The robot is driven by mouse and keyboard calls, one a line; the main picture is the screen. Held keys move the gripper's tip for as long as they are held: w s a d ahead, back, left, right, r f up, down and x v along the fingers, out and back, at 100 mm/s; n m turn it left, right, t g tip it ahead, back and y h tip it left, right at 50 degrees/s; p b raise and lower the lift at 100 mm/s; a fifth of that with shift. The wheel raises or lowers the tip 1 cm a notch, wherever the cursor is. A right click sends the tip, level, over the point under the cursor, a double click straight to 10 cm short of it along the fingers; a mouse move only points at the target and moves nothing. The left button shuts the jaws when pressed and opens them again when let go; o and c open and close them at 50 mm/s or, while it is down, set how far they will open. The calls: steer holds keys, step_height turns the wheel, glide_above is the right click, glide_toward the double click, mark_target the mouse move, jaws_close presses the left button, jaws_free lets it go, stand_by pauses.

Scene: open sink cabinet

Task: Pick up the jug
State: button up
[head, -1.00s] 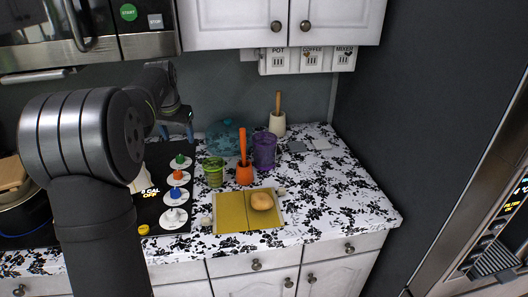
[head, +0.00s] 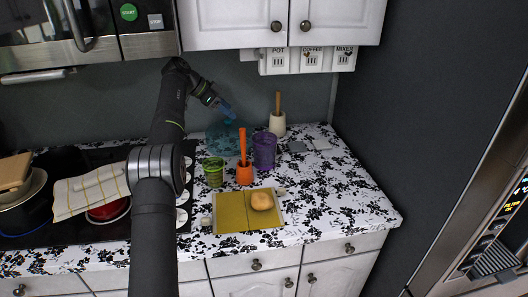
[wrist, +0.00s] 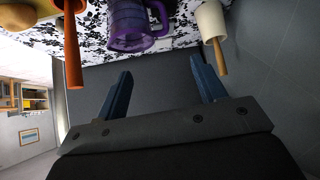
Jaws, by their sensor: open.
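The purple jug (head: 264,151) stands upright on the floral countertop, right of the orange cup. In the wrist view the purple jug (wrist: 128,27) shows upside down at the top, with its handle toward the right. My gripper (head: 230,113) is in the air above the teal domed pot, left of and higher than the jug. In the wrist view my gripper (wrist: 160,75) has its two blue fingers spread apart with nothing between them. It does not touch the jug.
Near the jug stand a teal domed pot (head: 221,141), a green glass (head: 214,173), an orange cup (head: 244,175) with an upright orange tool, and a cream holder (head: 277,125) with a wooden handle. A yellow board (head: 232,220) carries a potato (head: 262,201). Counter right of the jug is mostly clear.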

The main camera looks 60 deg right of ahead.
mark_target(260, 134)
steer(key=shift+x, duration=8.75)
steer(key=shift+a, duration=0.1)
steer(key=c, duration=1.2)
